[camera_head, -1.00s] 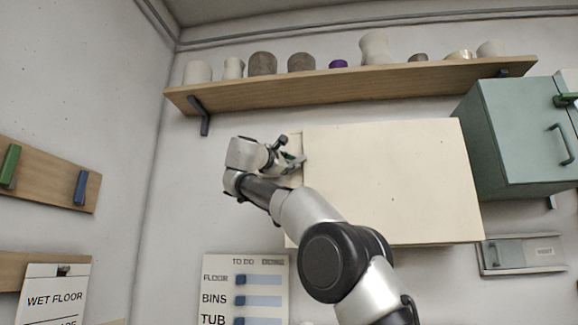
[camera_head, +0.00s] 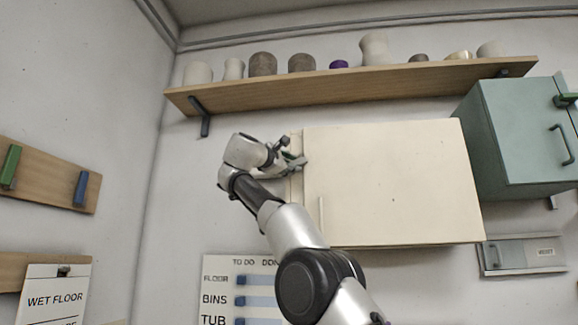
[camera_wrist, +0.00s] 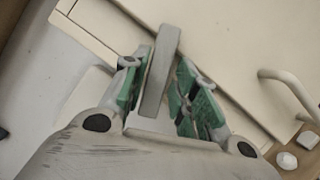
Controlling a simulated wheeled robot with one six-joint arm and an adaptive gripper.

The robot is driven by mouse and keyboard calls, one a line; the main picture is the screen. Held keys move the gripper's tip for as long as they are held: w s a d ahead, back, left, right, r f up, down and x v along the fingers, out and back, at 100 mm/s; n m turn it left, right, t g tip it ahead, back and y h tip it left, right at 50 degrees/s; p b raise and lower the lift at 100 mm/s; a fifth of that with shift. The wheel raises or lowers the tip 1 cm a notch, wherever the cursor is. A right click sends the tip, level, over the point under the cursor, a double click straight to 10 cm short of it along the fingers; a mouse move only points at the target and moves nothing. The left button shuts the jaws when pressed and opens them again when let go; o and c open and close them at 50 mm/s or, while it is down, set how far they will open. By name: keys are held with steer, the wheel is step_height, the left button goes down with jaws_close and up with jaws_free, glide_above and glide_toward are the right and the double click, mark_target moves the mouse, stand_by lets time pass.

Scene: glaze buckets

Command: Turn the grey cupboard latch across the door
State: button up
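The grey latch (camera_wrist: 160,70) is a flat bar at the left edge of the cream cupboard door (camera_head: 395,185). In the wrist view it stands between my gripper's fingers, slanted to the seam between door and frame. My gripper (camera_wrist: 163,82) has green-padded fingers, one on each side of the bar. The left finger lies close against it; I cannot tell whether the right one touches. In the head view my gripper (camera_head: 292,160) is at the cupboard's upper left edge and largely hides the latch. The door looks closed.
A door handle (camera_head: 321,215) stands out low on the door's left side; it also shows in the wrist view (camera_wrist: 290,90). A wooden shelf (camera_head: 240,97) with several pots runs above. A green cupboard (camera_head: 525,135) adjoins at right.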

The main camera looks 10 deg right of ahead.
steer(key=shift+r+n+t, duration=0.2)
steer(key=shift+n+t, duration=0.1)
steer(key=shift+n, duration=0.1)
